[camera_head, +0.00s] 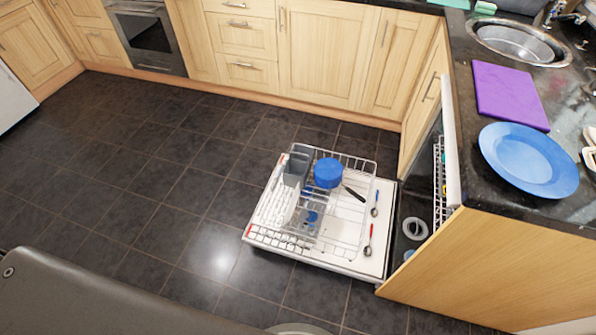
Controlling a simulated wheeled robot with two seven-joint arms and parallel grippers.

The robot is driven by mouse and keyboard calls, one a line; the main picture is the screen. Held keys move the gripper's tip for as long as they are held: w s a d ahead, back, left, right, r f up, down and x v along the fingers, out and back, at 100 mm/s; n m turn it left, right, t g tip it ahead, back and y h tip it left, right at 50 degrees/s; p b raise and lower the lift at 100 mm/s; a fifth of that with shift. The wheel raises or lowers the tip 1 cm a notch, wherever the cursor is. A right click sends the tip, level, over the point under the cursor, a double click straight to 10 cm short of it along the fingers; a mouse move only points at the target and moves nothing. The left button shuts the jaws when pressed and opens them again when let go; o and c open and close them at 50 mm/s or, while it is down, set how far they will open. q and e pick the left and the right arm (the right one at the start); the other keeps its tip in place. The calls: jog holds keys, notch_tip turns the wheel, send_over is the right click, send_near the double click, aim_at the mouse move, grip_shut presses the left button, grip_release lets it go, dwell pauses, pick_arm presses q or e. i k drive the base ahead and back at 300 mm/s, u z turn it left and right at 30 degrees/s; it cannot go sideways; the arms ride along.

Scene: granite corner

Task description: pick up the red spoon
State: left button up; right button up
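The red spoon (370,239) lies on the white open dishwasher door (345,264), to the right of the wire rack (350,228). Its red handle points away from me and its metal bowl is towards me. A second, similar spoon (375,204) with a handle that looks bluish lies on the door farther back. Neither of my grippers shows in the head view.
The rack holds a blue pot (328,173) with a dark handle and a grey cutlery basket (297,167). A counter at right carries a blue plate (528,159), purple board (508,95) and sink (515,42). The dark tiled floor (150,170) left of the door is clear.

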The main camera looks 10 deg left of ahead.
aim_at(368, 251)
jog(key=u, duration=0.4)
jog(key=i, duration=0.85)
jog(key=u, duration=0.05)
